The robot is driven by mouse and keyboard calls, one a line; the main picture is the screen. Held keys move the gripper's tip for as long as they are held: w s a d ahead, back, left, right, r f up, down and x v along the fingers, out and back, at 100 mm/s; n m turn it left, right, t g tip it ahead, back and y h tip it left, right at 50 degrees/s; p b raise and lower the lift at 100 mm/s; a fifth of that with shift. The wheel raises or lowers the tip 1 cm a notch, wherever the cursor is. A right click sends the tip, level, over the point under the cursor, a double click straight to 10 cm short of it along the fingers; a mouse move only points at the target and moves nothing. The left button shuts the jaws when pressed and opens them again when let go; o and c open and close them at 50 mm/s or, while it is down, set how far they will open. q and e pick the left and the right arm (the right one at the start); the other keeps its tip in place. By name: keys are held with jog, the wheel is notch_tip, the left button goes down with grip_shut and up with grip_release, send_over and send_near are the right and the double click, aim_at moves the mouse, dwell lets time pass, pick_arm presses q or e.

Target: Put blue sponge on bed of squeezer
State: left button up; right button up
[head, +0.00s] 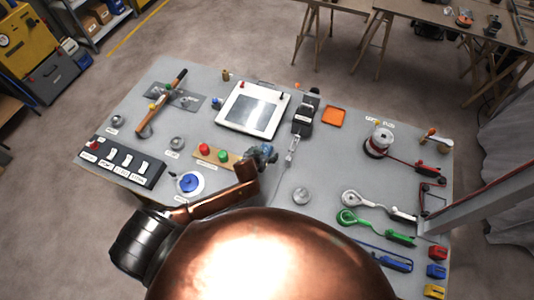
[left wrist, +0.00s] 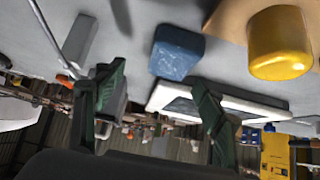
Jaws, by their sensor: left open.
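The blue sponge (left wrist: 177,52) is a small block on the grey table in the left wrist view, ahead of my left gripper and between the lines of its fingers. In the head view my left gripper (head: 264,154) is low over the table's middle and mostly hides the sponge. The gripper (left wrist: 155,105) is open, with nothing between its fingers. A black device with a metal lever (head: 303,118) stands right of the gripper and may be the squeezer; I cannot make out its bed. My right gripper is not in view.
A button board (head: 202,149) lies left of my gripper; its yellow button (left wrist: 280,45) is close beside the sponge. A white-framed panel (head: 231,120) lies behind. Reels and tools (head: 380,141) fill the right side.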

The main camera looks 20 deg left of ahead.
aim_at(266, 149)
pick_arm(q)
jog(key=shift+w+a+f, duration=0.4)
jog(key=shift+f, duration=0.05)
jog(key=x, duration=0.4)
jog(key=shift+w+a+f, duration=0.1)
jog(key=shift+w+a, duration=0.25)
jog(key=shift+c, duration=0.2)
jog(key=c, duration=1)
